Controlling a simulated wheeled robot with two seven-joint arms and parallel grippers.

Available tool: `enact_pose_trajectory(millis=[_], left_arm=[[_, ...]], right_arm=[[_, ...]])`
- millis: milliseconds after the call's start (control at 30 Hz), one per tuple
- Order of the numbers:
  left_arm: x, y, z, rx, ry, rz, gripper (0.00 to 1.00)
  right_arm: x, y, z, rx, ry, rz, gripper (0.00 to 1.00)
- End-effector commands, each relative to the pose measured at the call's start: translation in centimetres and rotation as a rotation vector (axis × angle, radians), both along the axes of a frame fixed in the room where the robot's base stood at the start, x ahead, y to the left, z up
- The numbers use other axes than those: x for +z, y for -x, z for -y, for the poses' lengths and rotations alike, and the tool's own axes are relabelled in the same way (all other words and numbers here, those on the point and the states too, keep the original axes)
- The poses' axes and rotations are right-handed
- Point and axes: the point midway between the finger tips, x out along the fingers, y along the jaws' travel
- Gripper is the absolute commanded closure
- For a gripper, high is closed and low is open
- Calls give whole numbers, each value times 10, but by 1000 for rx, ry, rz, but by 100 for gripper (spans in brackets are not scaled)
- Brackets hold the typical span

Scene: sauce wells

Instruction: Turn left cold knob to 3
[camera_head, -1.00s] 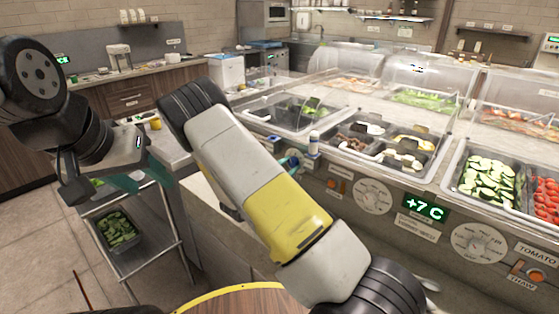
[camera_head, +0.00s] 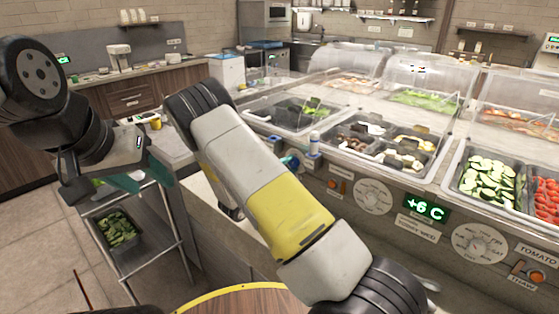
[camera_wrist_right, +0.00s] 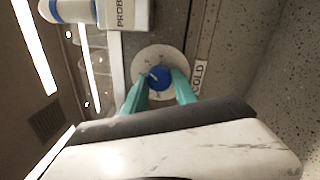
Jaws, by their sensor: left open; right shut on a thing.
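The left cold knob (camera_wrist_right: 159,77) is blue and sits on a pale round dial plate (camera_wrist_right: 143,59), beside a label reading COLD (camera_wrist_right: 198,77). Its pale mark points toward the upper left; the dial's numbers are too small to read. My right gripper (camera_wrist_right: 159,84) has its two teal fingers closed on the knob's sides. In the head view my own right arm hides most of this gripper; a bit of teal and blue shows beside the arm. My left gripper (camera_head: 139,178) is open and empty, above the wire cart at the left.
A green display (camera_head: 426,208) on the counter front reads +6 C. Two other dials, a nearer one (camera_head: 478,243) and a farther one (camera_head: 372,196), flank it. A white PROBE holder (camera_wrist_right: 124,14) is close to the knob. A cart (camera_head: 150,235) holds a pan of greens (camera_head: 116,228).

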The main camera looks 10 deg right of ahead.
Motion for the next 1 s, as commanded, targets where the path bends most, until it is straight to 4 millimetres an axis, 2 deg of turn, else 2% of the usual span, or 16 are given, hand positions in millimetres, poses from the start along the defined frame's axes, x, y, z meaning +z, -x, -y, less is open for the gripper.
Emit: enact_pose_trajectory(millis=[300,767,800,900,1000], left_arm=[[0,0,0,0,0,0,50],[0,0,0,0,0,0,50],[0,0,0,0,0,0,50],[0,0,0,0,0,0,50],[0,0,0,0,0,0,50]], right_arm=[[-1,0,-1,1,-60,71,100],[-1,0,-1,1,-68,79,100],[-1,0,-1,1,-68,79,63],[-1,0,-1,1,-67,80,45],[-1,0,-1,1,-66,81,45]])
